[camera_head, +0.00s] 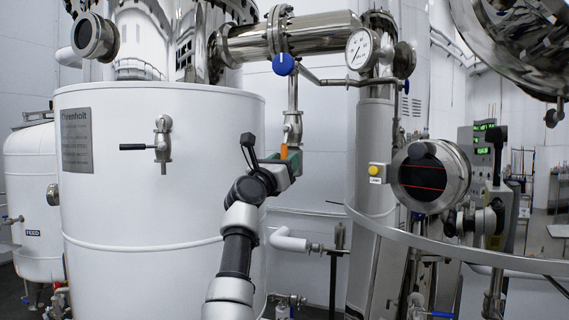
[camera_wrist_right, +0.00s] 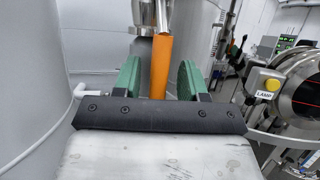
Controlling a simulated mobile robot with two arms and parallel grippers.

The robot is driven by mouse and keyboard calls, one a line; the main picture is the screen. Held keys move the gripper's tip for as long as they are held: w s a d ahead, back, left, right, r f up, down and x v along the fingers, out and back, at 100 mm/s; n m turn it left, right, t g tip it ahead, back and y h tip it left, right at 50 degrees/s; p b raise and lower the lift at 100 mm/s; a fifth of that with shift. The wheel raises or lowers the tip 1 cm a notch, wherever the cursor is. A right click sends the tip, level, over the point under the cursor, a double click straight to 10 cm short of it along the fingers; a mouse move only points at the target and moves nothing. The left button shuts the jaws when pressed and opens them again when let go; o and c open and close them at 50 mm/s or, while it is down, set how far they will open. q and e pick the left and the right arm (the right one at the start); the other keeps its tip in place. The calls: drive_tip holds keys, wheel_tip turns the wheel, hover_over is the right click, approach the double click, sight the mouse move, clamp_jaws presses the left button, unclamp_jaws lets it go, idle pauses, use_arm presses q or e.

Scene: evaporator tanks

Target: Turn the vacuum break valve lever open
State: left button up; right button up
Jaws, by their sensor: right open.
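The vacuum break valve lever, an orange handle (camera_head: 284,151), hangs down below a small steel valve body (camera_head: 292,128) on the thin vertical pipe in the head view. In the right wrist view the orange lever (camera_wrist_right: 160,66) stands upright in the picture, between two green finger pads. My right gripper (camera_head: 285,163) is open, with one finger on each side of the lever. A gap shows on both sides, wider on the right. My left gripper is not in view.
A large white tank (camera_head: 160,215) stands close on the left, with a black-handled valve (camera_head: 162,145). A blue knob (camera_head: 284,64) and a pressure gauge (camera_head: 362,49) sit above. A steel column (camera_head: 376,150) with a yellow lamp button (camera_head: 376,170) stands to the right.

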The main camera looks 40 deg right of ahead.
drive_tip(key=b+v, duration=0.3)
drive_tip(key=v, duration=0.7)
drive_tip(key=shift+a, duration=0.35)
drive_tip(key=shift+s+f, duration=0.1)
drive_tip(key=shift+s, duration=0.05)
